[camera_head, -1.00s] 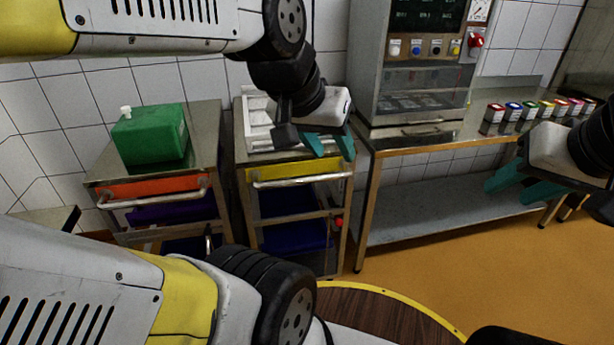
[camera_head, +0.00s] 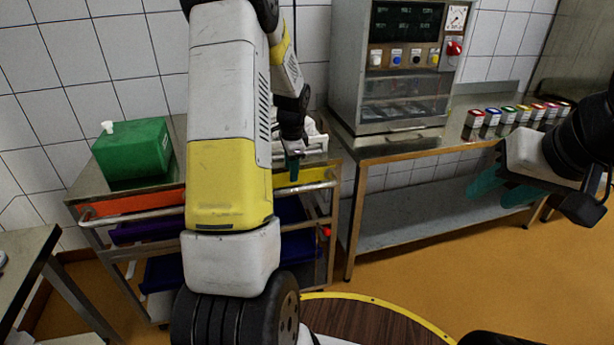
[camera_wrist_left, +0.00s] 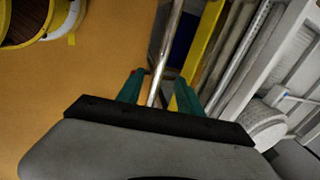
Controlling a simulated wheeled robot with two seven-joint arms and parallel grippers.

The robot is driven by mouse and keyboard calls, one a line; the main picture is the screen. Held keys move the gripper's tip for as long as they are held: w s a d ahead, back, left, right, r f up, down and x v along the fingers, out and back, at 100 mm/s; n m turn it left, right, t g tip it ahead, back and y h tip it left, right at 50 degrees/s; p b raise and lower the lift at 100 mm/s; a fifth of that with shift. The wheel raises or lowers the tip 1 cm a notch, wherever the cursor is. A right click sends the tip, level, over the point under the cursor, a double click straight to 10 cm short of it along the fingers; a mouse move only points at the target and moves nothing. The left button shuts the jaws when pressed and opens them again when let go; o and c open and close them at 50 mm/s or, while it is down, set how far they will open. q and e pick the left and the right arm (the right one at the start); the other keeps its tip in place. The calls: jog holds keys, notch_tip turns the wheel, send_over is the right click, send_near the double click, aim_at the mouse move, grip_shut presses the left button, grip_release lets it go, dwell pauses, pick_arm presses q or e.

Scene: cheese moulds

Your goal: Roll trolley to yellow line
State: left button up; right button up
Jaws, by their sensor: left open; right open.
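The trolley with the yellow front panel (camera_head: 317,175) stands against the tiled wall, with a steel handle bar (camera_head: 318,187) across its front. My left arm hides its left part. My left gripper (camera_head: 293,168) is at this handle. In the left wrist view the handle bar (camera_wrist_left: 168,50) runs between the open teal fingers of my left gripper (camera_wrist_left: 159,77), which are not closed on it. My right gripper (camera_head: 487,192) is open and empty at the right, before the steel bench. I cannot make out a yellow line on the floor.
A steel bench (camera_head: 400,148) with a machine (camera_head: 405,75) and several coloured-lid jars stands right. A table (camera_head: 25,250) is at far left. Orange floor (camera_head: 500,280) is open at lower right.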

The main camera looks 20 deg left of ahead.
aim_at(290, 190)
pick_arm(q)
jog(key=x, duration=0.9)
jog(key=shift+a, duration=0.2)
grip_shut()
dwell(1.2)
